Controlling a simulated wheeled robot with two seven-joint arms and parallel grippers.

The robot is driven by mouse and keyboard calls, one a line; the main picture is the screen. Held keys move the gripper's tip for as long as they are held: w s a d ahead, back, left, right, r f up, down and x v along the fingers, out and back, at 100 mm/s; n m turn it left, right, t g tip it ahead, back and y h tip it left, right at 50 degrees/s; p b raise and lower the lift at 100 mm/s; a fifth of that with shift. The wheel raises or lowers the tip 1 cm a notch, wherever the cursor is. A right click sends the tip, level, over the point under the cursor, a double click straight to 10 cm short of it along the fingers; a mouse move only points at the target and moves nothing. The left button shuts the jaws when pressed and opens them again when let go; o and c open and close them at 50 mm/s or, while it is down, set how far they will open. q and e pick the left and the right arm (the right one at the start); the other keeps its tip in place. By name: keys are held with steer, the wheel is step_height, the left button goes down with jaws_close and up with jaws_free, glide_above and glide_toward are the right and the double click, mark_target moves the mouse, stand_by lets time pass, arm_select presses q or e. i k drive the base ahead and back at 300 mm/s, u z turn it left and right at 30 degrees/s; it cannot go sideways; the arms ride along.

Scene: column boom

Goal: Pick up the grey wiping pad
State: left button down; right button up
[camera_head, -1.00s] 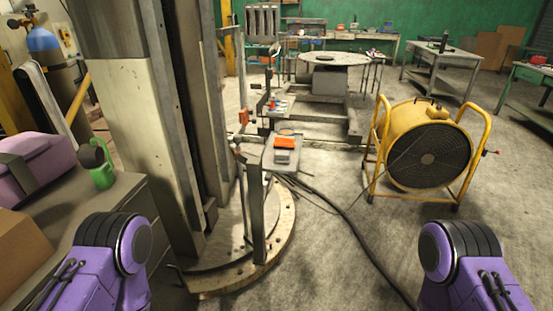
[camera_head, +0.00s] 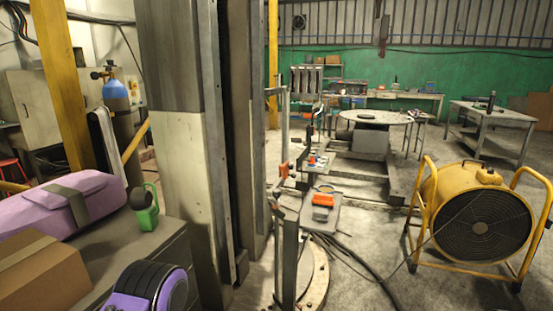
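A small grey block (camera_head: 320,214), which may be the grey wiping pad, lies on a small grey shelf (camera_head: 331,227) by the column. It is right in front of an orange item (camera_head: 323,199) and looks close to it or touching; it is too small to tell which. Neither of my grippers is in view. Only a purple and black part of my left arm shows at the bottom left, well short of the shelf.
A yellow fan (camera_head: 480,215) and cables lie right.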

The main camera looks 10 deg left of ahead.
mark_target(320, 215)
steer(key=u, duration=0.05)
steer(key=k, duration=0.9)
steer(key=z, duration=0.45)
steer(key=i, duration=2.65)
steer(key=z, duration=1.4)
steer(key=i, duration=0.9)
steer(key=u, duration=2.75)
